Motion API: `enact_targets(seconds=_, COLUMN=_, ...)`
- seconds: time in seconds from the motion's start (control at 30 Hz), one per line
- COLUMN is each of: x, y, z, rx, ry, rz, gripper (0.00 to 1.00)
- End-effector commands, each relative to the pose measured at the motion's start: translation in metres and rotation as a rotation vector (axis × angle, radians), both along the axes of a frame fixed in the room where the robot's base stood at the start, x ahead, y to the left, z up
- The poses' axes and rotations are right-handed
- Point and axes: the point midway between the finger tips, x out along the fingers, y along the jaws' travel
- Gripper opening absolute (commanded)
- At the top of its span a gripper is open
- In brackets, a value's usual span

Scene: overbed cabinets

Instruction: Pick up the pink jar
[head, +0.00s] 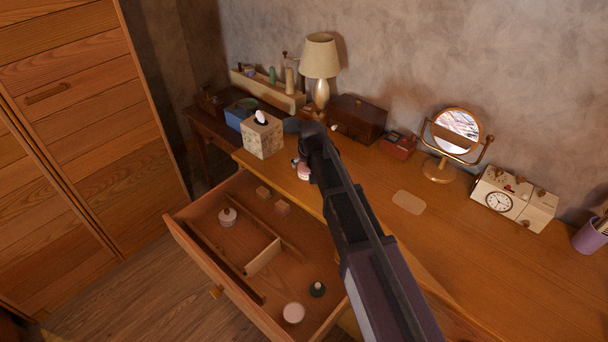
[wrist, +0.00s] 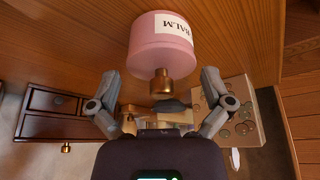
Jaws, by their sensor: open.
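The pink jar (wrist: 160,48) has a white label reading "BALM" and a gold knob. It looks inverted in the wrist view, standing on the wooden desk surface. In the head view a small part of the pink jar (head: 303,173) shows beside the end of my arm, near the desk's front edge. My gripper (wrist: 160,100) is open, with its two fingers spread left and right of the gold knob's line in the wrist view. Nothing is held between them. In the head view my arm hides much of the gripper and the jar.
A tissue box (head: 262,136) and lamp (head: 320,62) stand behind, with a dark wooden box (head: 357,119) to the right. An open drawer (head: 205,262) juts out at the front left, holding small jars and blocks. A mirror (head: 455,135) and clock (head: 498,201) stand farther right.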

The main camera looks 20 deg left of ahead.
Motion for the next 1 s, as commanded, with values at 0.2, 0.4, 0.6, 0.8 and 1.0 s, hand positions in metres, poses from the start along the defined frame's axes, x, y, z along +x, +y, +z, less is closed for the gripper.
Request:
enact_targets(seconds=0.2, x=0.006, y=0.003, z=-0.018, rx=0.0, ry=0.0, rz=0.0, gripper=1.0)
enact_targets(seconds=0.4, x=0.008, y=0.004, z=-0.021, rx=0.0, ry=0.0, rz=0.0, gripper=1.0)
enact_targets(seconds=0.6, x=0.007, y=0.004, z=-0.02, rx=0.0, ry=0.0, rz=0.0, gripper=1.0)
enact_targets(seconds=0.8, x=0.007, y=0.004, z=-0.02, rx=0.0, ry=0.0, rz=0.0, gripper=1.0)
enact_targets(seconds=1.0, x=0.007, y=0.004, z=-0.02, rx=0.0, ry=0.0, rz=0.0, gripper=0.82)
